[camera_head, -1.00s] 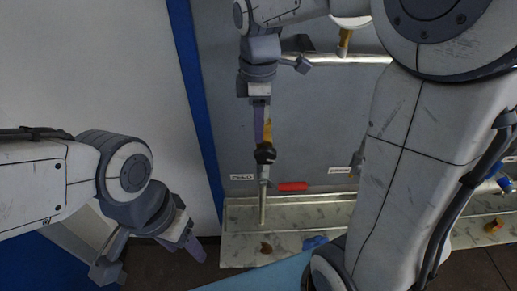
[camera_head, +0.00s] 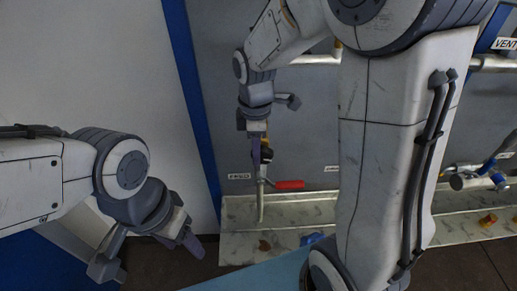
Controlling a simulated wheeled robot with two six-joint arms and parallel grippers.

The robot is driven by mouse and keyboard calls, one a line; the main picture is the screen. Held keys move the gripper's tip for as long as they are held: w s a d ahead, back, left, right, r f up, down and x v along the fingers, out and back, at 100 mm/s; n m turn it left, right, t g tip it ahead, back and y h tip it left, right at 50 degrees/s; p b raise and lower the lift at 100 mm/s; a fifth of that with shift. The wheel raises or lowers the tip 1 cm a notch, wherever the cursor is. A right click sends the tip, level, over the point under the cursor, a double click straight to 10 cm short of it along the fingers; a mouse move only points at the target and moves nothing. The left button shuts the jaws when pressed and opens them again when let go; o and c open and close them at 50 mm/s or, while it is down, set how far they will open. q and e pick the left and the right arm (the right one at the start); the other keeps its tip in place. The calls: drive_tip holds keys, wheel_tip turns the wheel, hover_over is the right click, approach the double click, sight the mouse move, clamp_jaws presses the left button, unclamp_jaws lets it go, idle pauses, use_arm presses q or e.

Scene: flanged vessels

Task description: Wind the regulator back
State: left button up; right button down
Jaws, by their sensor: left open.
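My left gripper (camera_head: 196,248) is open and empty at lower left, well away from the knob.
A red lever handle (camera_head: 289,184) sticks out right, just below the knob. A marble-like ledge (camera_head: 240,240) runs below, with a blue item (camera_head: 312,239) on it. A blue post (camera_head: 196,85) stands left. My right arm hides much of the panel.

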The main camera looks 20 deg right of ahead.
drive_tip(key=shift+s+d, duration=0.1)
drive_tip(key=shift+d, duration=0.25)
drive_tip(key=shift+a, duration=0.25)
drive_tip(key=shift+a, duration=0.15)
